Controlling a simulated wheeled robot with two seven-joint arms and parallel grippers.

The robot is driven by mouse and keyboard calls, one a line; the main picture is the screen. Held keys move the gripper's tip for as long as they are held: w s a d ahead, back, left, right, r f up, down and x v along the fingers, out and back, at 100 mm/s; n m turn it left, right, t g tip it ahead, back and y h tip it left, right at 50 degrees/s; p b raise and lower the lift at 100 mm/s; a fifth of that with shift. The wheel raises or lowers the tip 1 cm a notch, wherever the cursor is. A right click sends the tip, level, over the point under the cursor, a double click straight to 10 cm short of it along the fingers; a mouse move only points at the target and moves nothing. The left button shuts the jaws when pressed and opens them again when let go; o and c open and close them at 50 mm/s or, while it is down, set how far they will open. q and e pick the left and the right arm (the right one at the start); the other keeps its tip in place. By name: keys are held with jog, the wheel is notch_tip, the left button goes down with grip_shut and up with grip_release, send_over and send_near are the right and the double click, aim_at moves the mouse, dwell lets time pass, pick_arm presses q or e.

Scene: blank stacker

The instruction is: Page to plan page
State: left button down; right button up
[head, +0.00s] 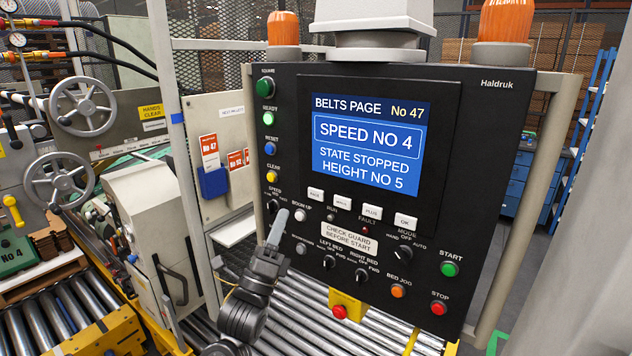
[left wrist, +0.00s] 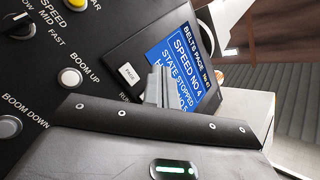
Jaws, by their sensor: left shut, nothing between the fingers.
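The screen (head: 367,150) on the black control panel (head: 470,170) reads "BELTS PAGE No 47", "SPEED NO 4", "STATE STOPPED", "HEIGHT NO 5". The white PAGE key (head: 316,194) is first in a row under it, then a MINUS key (head: 343,202), PLUS key (head: 373,212) and OK key (head: 405,221). My left gripper (head: 279,222) is shut and empty, pointing up in front of the panel, left of and below the PAGE key. In the left wrist view its fingertips (left wrist: 157,82) show beside the PAGE key (left wrist: 129,73); contact cannot be told. The screen (left wrist: 178,66) is partly hidden there.
The white BOOM UP button (head: 300,215) and speed knob (head: 272,206) are close to the fingers. Bed knobs (head: 328,261), a green START button (head: 449,269) and a red STOP button (head: 438,308) sit lower. Rollers (head: 310,310) run below the panel.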

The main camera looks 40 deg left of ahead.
aim_at(316, 194)
pick_arm(q)
jog(key=n, duration=0.1)
jog(key=s+y, duration=0.1)
jog(key=n+y, duration=0.1)
jog(key=shift+s+d+r+n, duration=0.15)
jog(key=shift+d+r+n, duration=0.1)
jog(key=shift+d+n, duration=0.1)
jog(key=w+b, duration=0.1)
jog(key=w, duration=0.8)
jog(key=shift+a, duration=0.1)
dwell(2.1)
jog(key=shift+w, duration=0.35)
